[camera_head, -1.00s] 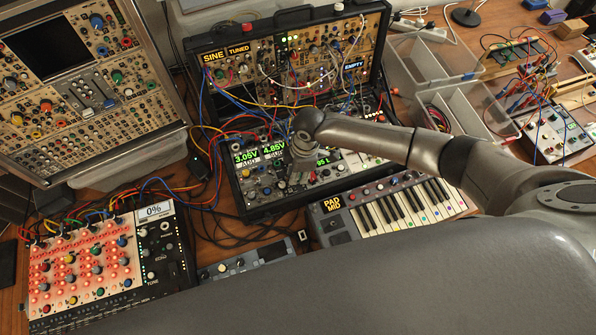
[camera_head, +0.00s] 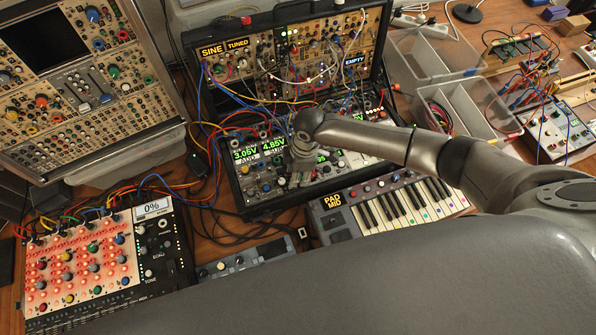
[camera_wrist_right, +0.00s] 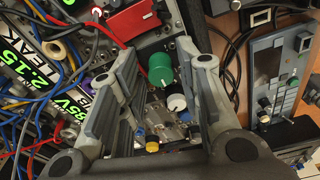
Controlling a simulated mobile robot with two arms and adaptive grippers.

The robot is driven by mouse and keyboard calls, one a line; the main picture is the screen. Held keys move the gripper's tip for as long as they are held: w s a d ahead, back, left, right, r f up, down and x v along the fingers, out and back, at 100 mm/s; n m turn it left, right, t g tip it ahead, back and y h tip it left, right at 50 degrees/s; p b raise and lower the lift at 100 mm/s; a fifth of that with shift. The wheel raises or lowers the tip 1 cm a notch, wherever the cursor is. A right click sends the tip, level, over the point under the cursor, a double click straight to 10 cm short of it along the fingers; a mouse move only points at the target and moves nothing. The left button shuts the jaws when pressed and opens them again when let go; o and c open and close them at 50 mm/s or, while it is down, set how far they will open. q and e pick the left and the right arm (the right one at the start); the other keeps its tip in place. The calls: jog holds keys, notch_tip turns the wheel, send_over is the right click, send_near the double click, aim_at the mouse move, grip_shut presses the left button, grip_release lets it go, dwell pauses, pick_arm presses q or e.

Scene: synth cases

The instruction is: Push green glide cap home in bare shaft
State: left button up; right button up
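The green cap (camera_wrist_right: 161,68) is a round knob on the module panel in the right wrist view. A white-and-blue knob (camera_wrist_right: 177,103) sits just below it there. My right gripper (camera_wrist_right: 155,62) is open, with its grey fingers on either side of the green cap and visible gaps to it. I cannot tell how deep the cap sits, and its shaft is hidden. In the head view my right gripper (camera_head: 301,172) points down at the lower case's panel, and the green cap cannot be made out there. My left gripper is not in view.
Patch cables (camera_wrist_right: 40,75) crowd the panel left of the fingers, beside a red block (camera_wrist_right: 131,22). The keyboard (camera_head: 400,212) lies in front of the case. A lit red-padded unit (camera_head: 82,265) stands at left, clear trays (camera_head: 465,110) at right.

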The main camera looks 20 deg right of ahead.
jog(key=shift+o, duration=0.3)
jog(key=shift+r, duration=0.1)
notch_tip(320, 180, up, 12)
jog(key=d, duration=0.1)
jog(key=shift+d, duration=0.2)
jog(key=shift+s, duration=0.1)
dwell(0.5)
